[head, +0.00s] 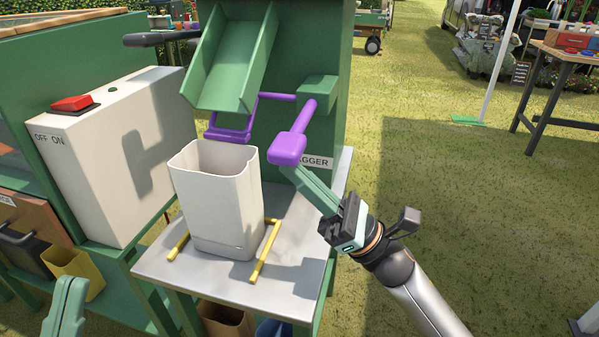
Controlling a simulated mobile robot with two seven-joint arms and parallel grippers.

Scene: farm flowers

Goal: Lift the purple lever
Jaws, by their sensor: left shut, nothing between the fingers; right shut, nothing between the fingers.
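The purple lever (288,148) sticks out from the right side of the green bagger machine (305,60). Its thick handle end hangs at the lower left of its arm. My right gripper (291,172) is shut and empty, its pale green fingertips just under the lever's handle. I cannot tell whether they touch it. My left gripper (68,300) shows only in part at the bottom left edge, shut and empty, far from the lever.
A white bin (218,205) stands on the grey metal table (290,290) between yellow rails (265,250). A purple frame (230,135) hangs below the green chute (235,60). A white box with a red switch (75,103) stands at left. Open grass lies right.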

